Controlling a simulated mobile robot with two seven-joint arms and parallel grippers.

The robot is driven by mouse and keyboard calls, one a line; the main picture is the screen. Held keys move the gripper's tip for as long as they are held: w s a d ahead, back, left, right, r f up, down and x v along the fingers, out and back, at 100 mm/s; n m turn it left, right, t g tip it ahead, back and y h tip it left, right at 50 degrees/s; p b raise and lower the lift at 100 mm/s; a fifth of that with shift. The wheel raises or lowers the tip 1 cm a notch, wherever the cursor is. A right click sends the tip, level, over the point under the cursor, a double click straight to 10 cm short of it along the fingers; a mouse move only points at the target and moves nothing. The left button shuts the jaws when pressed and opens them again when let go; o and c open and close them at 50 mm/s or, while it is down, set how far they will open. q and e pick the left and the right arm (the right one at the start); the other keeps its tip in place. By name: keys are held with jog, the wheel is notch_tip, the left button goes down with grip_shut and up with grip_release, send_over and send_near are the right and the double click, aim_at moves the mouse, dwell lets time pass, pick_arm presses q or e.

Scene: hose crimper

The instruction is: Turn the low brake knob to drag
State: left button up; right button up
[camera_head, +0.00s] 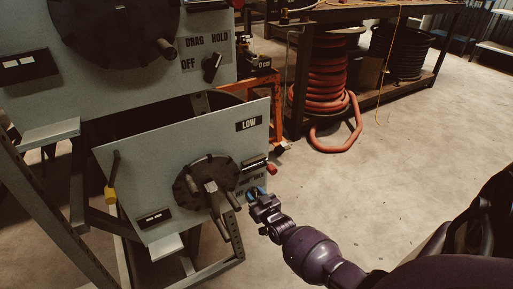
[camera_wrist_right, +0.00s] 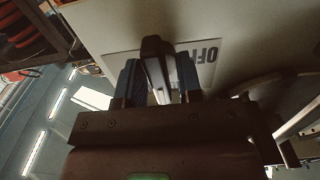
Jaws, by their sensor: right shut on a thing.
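The lower grey panel (camera_head: 140,180) carries a black LOW label (camera_head: 249,124) and a round dark wheel (camera_head: 190,180). My right gripper (camera_head: 257,194) is at the panel's lower right, beside the wheel, and mostly covers the low brake plate there. In the right wrist view, the black low brake knob (camera_wrist_right: 154,62) with a pale stripe stands between the two blue fingers of the right gripper (camera_wrist_right: 158,82), which is shut on it. Part of the word OFF (camera_wrist_right: 207,55) shows on the plate beside it. My left gripper is not in view.
The upper panel has its own black knob (camera_head: 211,68) with OFF, DRAG and HOLD labels. A red-tipped lever (camera_head: 262,168) sticks out just above my right gripper. Open floor (camera_head: 350,180) lies to the right.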

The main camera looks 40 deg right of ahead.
jog(key=n, duration=0.2)
jog(key=shift+a+f+n, duration=0.1)
jog(key=shift+n, duration=1.7)
jog(key=shift+f, duration=0.1)
jog(key=o, duration=0.6)
